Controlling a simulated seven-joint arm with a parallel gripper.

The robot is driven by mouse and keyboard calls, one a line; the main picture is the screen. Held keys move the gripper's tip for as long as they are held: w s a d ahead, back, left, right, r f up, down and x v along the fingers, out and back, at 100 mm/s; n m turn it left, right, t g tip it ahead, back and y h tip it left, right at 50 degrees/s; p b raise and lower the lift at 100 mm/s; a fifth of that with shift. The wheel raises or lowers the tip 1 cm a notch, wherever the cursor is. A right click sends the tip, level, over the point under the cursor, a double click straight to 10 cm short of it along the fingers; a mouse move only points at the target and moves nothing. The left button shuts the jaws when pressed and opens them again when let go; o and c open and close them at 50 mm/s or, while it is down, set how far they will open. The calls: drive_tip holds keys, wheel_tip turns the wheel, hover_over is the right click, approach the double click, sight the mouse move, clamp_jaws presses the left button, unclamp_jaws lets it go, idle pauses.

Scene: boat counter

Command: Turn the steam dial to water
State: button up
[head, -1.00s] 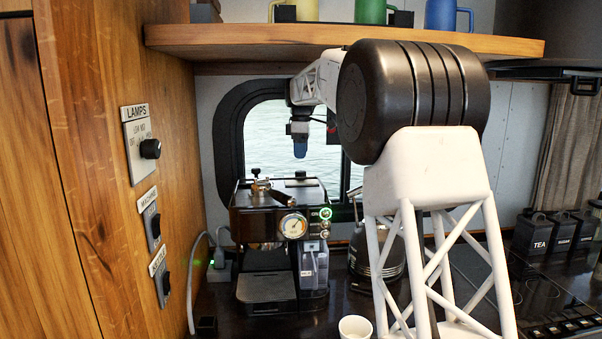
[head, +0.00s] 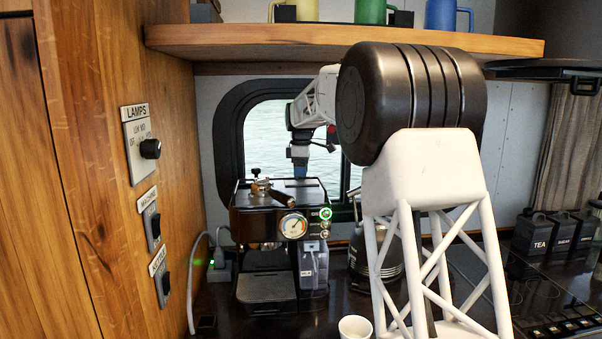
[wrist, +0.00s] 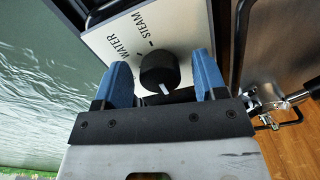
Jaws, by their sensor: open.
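The steam dial (wrist: 158,72) is a black round knob with a white mark, on a pale panel (wrist: 112,42) lettered STEAM and WATER. Its white mark faces the gripper side of the wrist view, away from both words. My gripper (wrist: 161,70) is open, with one blue finger on each side of the dial; whether they touch it is unclear. In the head view my gripper (head: 300,171) points down at the back top of the black espresso machine (head: 252,222). The dial cannot be made out in the head view.
A portafilter (head: 272,190) lies on top of the machine. A dark kettle (head: 372,255) stands right of it, partly behind my arm. A white cup (head: 355,328) is at the front. A wooden shelf (head: 340,42) with mugs hangs above, and a switch wall is at left.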

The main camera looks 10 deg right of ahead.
drive_tip(key=c, duration=0.9)
